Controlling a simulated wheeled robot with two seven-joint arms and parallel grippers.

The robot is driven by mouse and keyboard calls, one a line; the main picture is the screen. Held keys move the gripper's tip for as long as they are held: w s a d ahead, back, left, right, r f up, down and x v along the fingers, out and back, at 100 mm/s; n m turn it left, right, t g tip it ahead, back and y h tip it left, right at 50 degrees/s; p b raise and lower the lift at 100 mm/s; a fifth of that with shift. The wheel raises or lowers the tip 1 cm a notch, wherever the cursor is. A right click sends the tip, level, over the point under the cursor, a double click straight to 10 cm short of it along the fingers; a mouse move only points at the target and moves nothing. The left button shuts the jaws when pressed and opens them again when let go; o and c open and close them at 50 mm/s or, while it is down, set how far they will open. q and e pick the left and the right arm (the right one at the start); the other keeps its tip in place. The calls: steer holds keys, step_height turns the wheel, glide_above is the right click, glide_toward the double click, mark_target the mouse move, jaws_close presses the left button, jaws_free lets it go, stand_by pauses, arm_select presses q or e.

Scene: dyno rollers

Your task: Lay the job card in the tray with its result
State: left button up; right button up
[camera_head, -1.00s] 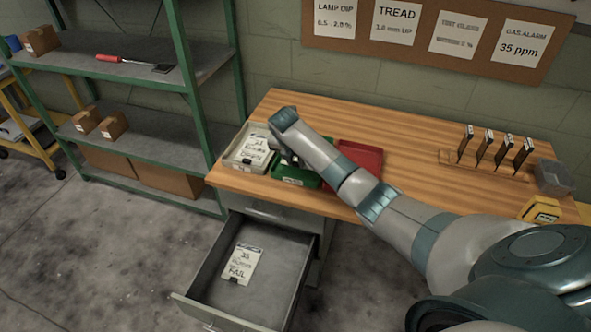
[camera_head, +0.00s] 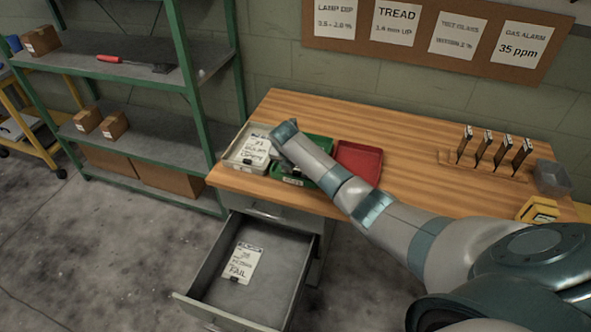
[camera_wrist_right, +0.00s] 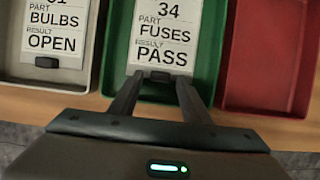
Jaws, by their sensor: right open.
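A job card (camera_wrist_right: 165,45) reading "34, part fuses, result pass" lies in the green tray (camera_wrist_right: 207,50), with a dark clip at its near end. In the head view my wrist covers most of the green tray (camera_head: 322,144), and this card is hidden. My right gripper (camera_wrist_right: 157,92) is open, its fingers on either side of the card's clip end; I cannot tell if they touch it. A card reading "bulbs, open" (camera_wrist_right: 55,28) lies in the pale tray (camera_wrist_right: 98,60) to the left. The red tray (camera_head: 358,160) to the right looks empty. My left gripper is not in view.
An open drawer (camera_head: 205,305) below the bench holds a card (camera_head: 241,262) reading "fail". A wooden rack (camera_head: 490,172) with several dark upright pieces, a grey bin (camera_head: 552,178) and a yellow device (camera_head: 538,209) stand at the right. The middle of the bench is clear.

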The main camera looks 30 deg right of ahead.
steer(key=shift+r, duration=0.15)
steer(key=b+v, duration=0.1)
steer(key=v, duration=1)
steer(key=shift+r, duration=0.35)
